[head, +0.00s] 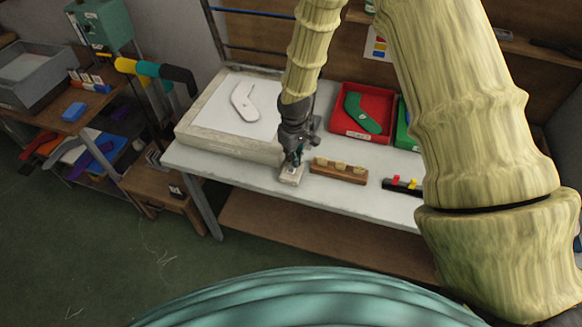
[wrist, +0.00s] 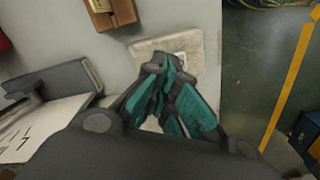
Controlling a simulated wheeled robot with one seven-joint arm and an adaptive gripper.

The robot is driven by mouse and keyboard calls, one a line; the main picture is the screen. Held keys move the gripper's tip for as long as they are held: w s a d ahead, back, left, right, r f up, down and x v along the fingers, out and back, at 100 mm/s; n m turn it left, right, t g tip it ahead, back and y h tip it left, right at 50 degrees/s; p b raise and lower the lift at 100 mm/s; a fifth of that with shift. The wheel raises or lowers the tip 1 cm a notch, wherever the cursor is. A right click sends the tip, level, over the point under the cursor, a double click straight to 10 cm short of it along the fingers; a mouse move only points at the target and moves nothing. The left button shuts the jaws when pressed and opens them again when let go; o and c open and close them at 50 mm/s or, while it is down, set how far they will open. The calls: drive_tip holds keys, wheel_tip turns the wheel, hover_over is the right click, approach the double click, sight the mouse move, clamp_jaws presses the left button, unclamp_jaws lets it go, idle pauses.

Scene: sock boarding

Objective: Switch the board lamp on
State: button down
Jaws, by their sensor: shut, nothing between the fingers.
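A small cream switch box (head: 291,177) sits on the table top near its front edge. My gripper (head: 294,160) points down right over it, fingers shut and empty. In the wrist view, the closed fingertips (wrist: 165,65) overlap the cream box (wrist: 205,48), and a pale patch on its face shows just beside them. I cannot tell whether the fingertips touch it. A thick pale board (head: 185,130) lies on the table behind and left of the box, with a white sock shape on its white top. I cannot tell if any lamp is lit.
A wooden block with several notches (head: 340,171) lies just right of the box. A red tray (head: 375,92) holding a green sock shape stands behind it, with a green tray (head: 404,130) beside it. A dark strip with coloured pieces (head: 402,187) lies further right.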

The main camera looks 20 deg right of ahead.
drive_tip(key=shift+f+b, duration=0.4)
drive_tip(key=shift+f, duration=0.4)
idle(0.5)
drive_tip(key=shift+r, duration=0.15)
drive_tip(key=shift+r+p, duration=2.4)
drive_tip(key=shift+r, duration=1)
drive_tip(key=shift+a, duration=0.1)
